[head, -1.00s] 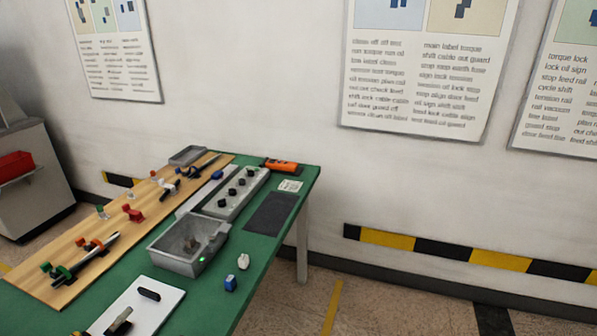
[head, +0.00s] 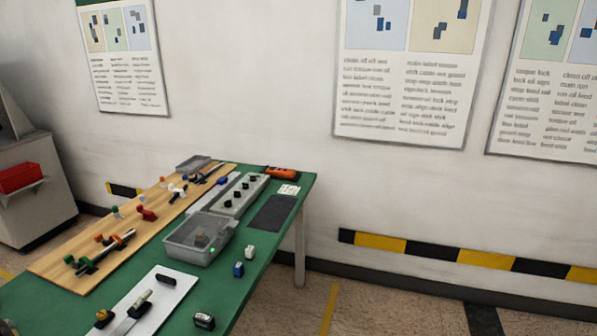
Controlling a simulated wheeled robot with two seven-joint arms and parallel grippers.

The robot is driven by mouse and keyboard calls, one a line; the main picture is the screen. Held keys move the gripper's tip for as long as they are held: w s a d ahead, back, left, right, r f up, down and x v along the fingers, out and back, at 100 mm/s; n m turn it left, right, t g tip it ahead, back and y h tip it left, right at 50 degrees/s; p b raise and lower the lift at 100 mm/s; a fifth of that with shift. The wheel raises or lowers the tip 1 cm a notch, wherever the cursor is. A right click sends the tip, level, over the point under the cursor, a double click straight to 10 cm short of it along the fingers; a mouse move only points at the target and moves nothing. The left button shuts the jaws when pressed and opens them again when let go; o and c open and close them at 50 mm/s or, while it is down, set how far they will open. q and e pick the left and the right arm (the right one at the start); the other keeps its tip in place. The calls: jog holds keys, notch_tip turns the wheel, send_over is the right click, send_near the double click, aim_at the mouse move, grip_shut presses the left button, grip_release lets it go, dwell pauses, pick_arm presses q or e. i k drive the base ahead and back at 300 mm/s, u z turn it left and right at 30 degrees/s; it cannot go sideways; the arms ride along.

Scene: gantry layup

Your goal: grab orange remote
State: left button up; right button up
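The orange remote (head: 283,173) lies at the far right corner of the green table (head: 238,297), near the wall. It is orange with a dark end at its left. Nothing touches it that I can see. Neither of my grippers shows in the head view.
A wooden board (head: 75,259) with clamps and small parts runs along the table's left. A grey panel with black knobs (head: 226,208), a dark mat (head: 272,213) and a grey bin (head: 173,247) lie nearer than the remote. Open floor (head: 362,300) is right of the table.

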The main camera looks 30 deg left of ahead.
aim_at(290, 173)
jog(key=z, duration=0.05)
jog(key=i, duration=1.9)
jog(key=u, duration=0.9)
jog(key=i, duration=1.35)
jog(key=u, duration=1.25)
